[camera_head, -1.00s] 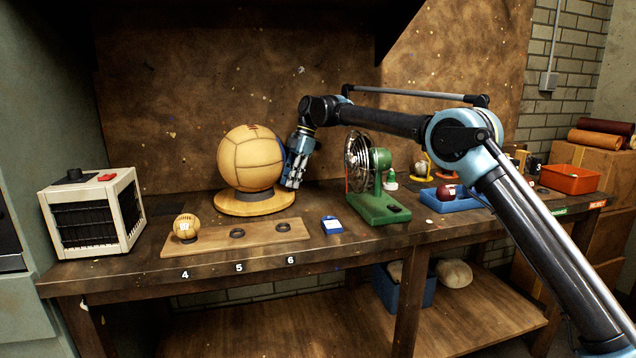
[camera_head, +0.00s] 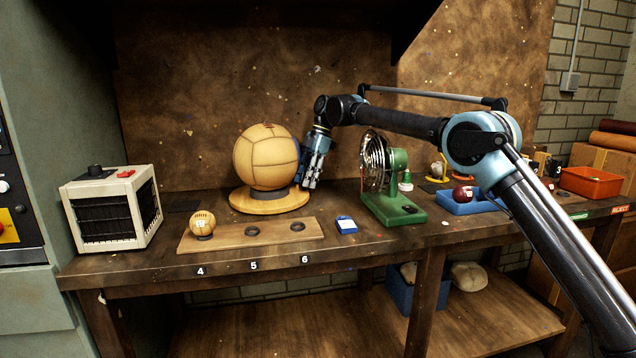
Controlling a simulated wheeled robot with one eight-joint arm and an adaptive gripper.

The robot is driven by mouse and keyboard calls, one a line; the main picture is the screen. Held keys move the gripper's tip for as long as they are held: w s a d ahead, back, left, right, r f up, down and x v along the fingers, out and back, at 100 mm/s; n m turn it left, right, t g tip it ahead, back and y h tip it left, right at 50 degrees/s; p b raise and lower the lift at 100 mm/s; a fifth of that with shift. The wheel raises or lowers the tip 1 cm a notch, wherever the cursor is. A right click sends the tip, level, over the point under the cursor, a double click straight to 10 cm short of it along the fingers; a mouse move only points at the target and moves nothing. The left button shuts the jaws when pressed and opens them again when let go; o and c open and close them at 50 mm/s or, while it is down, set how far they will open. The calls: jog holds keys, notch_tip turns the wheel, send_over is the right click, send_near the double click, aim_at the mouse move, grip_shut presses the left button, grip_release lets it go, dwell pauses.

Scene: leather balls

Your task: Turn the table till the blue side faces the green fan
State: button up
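A large tan leather ball (camera_head: 262,158) sits on a round wooden turntable (camera_head: 250,206) at the back of the bench. A thin strip of blue (camera_head: 298,150) shows at the ball's right edge, partly hidden by my gripper. The green fan (camera_head: 396,190) stands to the right, its round metal cage turned left toward the ball. My gripper (camera_head: 309,184) points down between ball and fan, close against the ball's right side. Whether it touches the ball or turntable, and whether its fingers are open, I cannot tell.
A white box with dark grilles (camera_head: 112,210) stands left. A board (camera_head: 228,238) with a small ball (camera_head: 202,224) and empty rings lies in front. A blue tray (camera_head: 466,203) and orange bin (camera_head: 596,182) are farther right.

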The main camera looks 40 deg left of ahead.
jog(key=v, duration=0.7)
jog(key=shift+r, duration=0.2)
jog(key=shift+w, duration=0.15)
dwell(0.4)
